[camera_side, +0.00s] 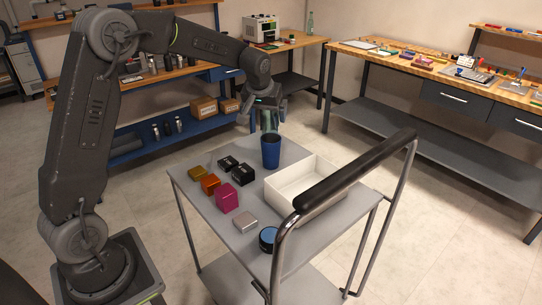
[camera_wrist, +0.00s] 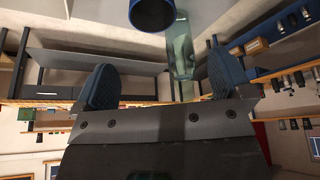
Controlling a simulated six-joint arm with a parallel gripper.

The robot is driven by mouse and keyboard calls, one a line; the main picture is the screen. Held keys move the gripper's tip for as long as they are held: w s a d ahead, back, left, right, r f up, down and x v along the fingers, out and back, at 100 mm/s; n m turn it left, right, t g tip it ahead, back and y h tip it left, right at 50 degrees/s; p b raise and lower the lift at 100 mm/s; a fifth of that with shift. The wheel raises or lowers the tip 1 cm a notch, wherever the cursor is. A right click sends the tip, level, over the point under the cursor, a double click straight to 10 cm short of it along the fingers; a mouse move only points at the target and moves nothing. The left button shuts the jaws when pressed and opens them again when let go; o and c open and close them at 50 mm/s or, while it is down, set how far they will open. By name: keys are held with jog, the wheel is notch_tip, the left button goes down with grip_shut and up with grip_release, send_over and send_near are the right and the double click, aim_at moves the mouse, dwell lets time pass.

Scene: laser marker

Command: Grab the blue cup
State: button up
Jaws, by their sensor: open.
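The blue cup (camera_side: 270,152) stands upright near the far edge of the grey cart top, with its open mouth up. In the wrist view its dark mouth and blue rim (camera_wrist: 152,15) show at the top edge, partly cut off. My gripper (camera_side: 263,114) is above and beyond the cup, near the cart's far edge. In the wrist view my gripper (camera_wrist: 163,82) has its two dark-blue fingers wide apart with nothing between them. The cup lies beyond the fingertips, apart from them.
A clear greenish glass (camera_wrist: 180,52) stands close to the cup. On the cart are a white tray (camera_side: 276,193) right of the cup, a magenta box (camera_side: 227,198), several other small boxes, and a round black item (camera_side: 268,239). A cart handle (camera_side: 350,175) rises at the right.

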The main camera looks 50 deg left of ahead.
send_over(270, 142)
jog(key=s+d, duration=0.2)
notch_tip(270, 142, down, 7)
jog(key=shift+w+f, duration=0.2)
jog(key=shift+f, duration=0.75)
jog(key=shift+w+f, duration=0.15)
jog(key=shift+f, duration=0.75)
jog(key=shift+w+f, duration=0.2)
jog(key=shift+f, duration=0.75)
jog(key=c, duration=0.7)
